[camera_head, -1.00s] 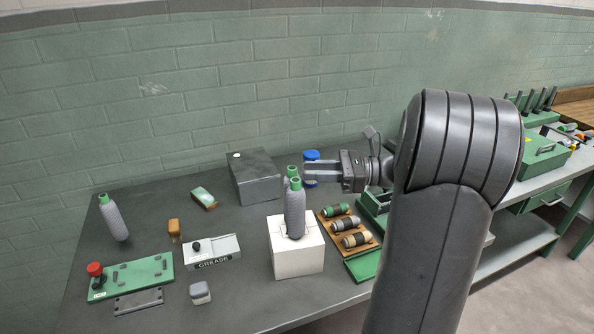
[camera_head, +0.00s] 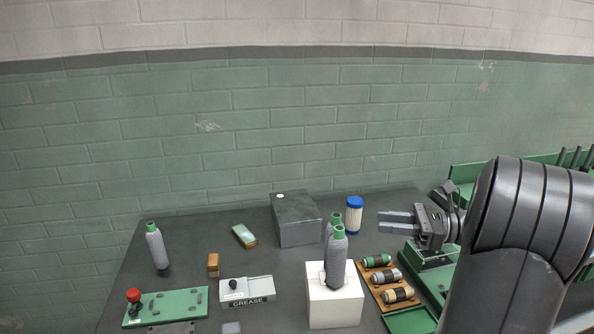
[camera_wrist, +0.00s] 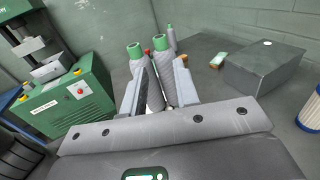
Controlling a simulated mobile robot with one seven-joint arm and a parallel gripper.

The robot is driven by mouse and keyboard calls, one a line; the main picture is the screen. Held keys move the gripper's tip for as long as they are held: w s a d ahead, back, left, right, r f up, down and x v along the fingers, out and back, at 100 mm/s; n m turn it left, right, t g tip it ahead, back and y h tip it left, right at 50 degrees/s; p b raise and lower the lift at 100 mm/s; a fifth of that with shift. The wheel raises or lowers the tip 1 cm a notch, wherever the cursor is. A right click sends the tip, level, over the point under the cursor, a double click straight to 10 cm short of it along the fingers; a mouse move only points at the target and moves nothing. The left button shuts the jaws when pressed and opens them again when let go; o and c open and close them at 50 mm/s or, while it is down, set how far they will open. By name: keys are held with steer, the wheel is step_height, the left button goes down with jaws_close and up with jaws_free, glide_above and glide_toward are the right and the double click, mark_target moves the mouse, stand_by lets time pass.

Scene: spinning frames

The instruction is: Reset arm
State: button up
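My gripper (camera_head: 381,221) is open and empty above the right part of the bench, its fingers pointing left. In the wrist view its two fingers (camera_wrist: 162,85) stand apart, with nothing held between them. Two grey bobbins with green tops stand beyond the fingers there. In the head view the nearer bobbin (camera_head: 337,263) is upright on a white block (camera_head: 335,305); the other (camera_head: 333,225) is mostly hidden behind it. A third grey bobbin (camera_head: 157,247) stands at the left of the bench.
A blue-capped canister (camera_head: 354,215) stands left of my gripper, beside a dark grey box (camera_head: 298,222). A wooden rack (camera_head: 378,275) with several spools lies below the gripper. A grease box (camera_head: 247,290) and a green panel with a red knob (camera_head: 165,307) are at front left.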

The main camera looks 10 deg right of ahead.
steer(key=s+a+r+n+g+h, duration=0.25)
steer(key=s+a+n+h, duration=0.45)
steer(key=a, duration=0.6)
steer(key=s+a+f+n+h, duration=0.2)
steer(key=s+n+h, duration=0.2)
steer(key=s+n, duration=0.2)
steer(key=s+a+f+n+t+h, duration=0.1)
steer(key=s+a+f+n+h, duration=0.2)
steer(key=n, duration=0.6)
steer(key=s+h, duration=0.2)
steer(key=shift+s+a+f+n+h, duration=0.3)
steer(key=shift+s+f, duration=0.05)
